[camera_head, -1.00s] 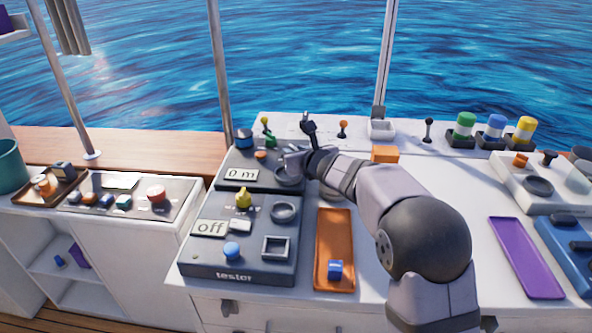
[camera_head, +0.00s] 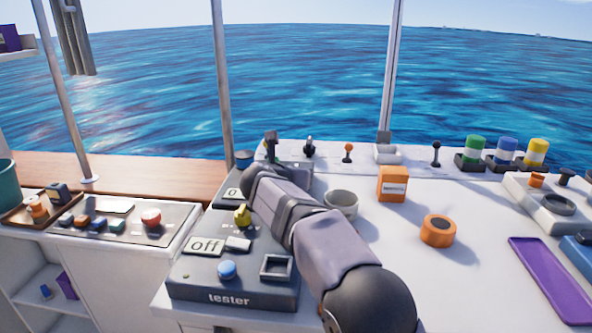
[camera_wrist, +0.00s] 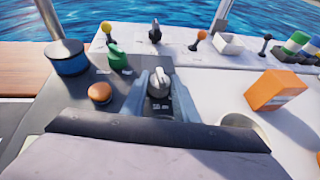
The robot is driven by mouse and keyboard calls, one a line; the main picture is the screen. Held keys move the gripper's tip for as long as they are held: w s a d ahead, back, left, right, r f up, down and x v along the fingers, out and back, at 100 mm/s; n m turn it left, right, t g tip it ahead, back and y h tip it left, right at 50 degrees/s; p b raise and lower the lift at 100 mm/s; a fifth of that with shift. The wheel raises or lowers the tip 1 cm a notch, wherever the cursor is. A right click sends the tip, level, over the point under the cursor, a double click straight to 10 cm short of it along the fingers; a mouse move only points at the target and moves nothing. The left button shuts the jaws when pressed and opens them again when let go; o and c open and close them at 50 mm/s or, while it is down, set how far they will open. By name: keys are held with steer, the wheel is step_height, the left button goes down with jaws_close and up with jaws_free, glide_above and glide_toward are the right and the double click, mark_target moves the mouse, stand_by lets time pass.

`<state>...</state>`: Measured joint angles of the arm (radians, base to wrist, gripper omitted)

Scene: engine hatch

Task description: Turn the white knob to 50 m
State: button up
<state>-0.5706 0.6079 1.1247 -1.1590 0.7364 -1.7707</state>
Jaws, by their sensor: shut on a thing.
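The white knob (camera_wrist: 158,86) stands on the dark panel in the wrist view, with a pale pointer ridge on top. My gripper (camera_wrist: 161,80) is shut on it, with one grey finger on each side. In the head view my arm covers the knob and the fingers.
A tester box (camera_head: 230,297) reading "off" is in front. Right are a white cup (camera_head: 341,203), an orange box (camera_head: 392,184) and an orange roll (camera_head: 438,230).

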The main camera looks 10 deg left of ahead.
steer(key=shift+w+a+r+m+g+h+p, duration=0.15)
steer(key=shift+m+h+p, duration=0.45)
steer(key=shift+p, duration=1.05)
steer(key=shift+s+a+r+m+g+h+p, duration=0.2)
steer(key=shift+m+h+p, duration=0.4)
steer(key=shift+p, duration=1)
steer(key=shift+w+d+r+m+g+h+p, duration=0.2)
steer(key=shift+m+h+p, duration=0.4)
steer(key=shift+p, duration=1.05)
steer(key=shift+a+f+h+p, duration=0.25)
steer(key=shift+h+p, duration=0.25)
steer(key=shift+p, duration=0.75)
steer(key=shift+f+m+p, duration=0.25)
steer(key=shift+m+p, duration=0.05)
steer(key=shift+p, duration=0.1)
steer(key=shift+d, duration=0.1)
steer(key=o, duration=1.1)
steer(key=shift+c, duration=0.2)
steer(key=shift+b+v, duration=0.7)
steer(key=shift+v, duration=3)
